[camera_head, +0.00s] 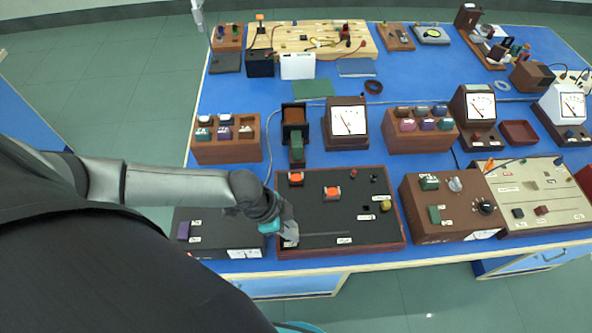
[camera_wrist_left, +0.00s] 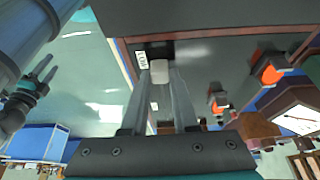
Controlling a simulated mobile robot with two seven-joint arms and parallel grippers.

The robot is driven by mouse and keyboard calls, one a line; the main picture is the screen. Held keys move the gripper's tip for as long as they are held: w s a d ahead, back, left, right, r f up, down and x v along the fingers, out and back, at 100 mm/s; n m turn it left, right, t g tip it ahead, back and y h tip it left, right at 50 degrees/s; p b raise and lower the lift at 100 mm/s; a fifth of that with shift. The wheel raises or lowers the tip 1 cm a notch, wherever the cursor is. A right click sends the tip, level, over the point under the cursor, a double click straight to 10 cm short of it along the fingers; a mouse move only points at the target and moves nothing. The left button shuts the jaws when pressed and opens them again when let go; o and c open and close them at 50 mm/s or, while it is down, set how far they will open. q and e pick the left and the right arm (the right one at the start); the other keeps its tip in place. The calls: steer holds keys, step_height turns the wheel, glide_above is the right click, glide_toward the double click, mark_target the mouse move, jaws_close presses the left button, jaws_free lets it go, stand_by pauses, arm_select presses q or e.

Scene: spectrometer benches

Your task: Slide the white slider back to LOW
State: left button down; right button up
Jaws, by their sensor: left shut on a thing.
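The white slider (camera_wrist_left: 160,68) sits between the fingers of my left gripper (camera_wrist_left: 163,75) in the left wrist view. The gripper is shut on it. In the head view my left gripper (camera_head: 290,238) is at the front left corner of the black panel (camera_head: 330,215), at the left end of the slider's slot (camera_head: 325,234). The fingers mostly hide the slider there. A small white label (camera_wrist_left: 142,59) is close beside the slider, its text hard to read. My right gripper (camera_wrist_left: 38,85) shows small at the left of the left wrist view; its opening is unclear.
Orange-topped switches (camera_head: 332,193) stand on the panel behind the slot. A dark box with a meter (camera_head: 243,253) stands left of the panel, and a brown box with knobs (camera_head: 450,205) stands right. A meter (camera_head: 348,122) and wooden blocks stand behind.

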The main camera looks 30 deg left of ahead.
arm_select(q)
steer(key=c, duration=0.8)
jaws_free()
steer(key=shift+s+a, duration=0.2)
steer(key=shift+a, duration=0.05)
steer(key=shift+c, duration=0.2)
steer(key=shift+o, duration=0.8)
steer(key=shift+w, duration=0.1)
steer(key=p+v, duration=0.2)
steer(key=v, duration=1.3)
steer(key=shift+d+r, duration=0.1)
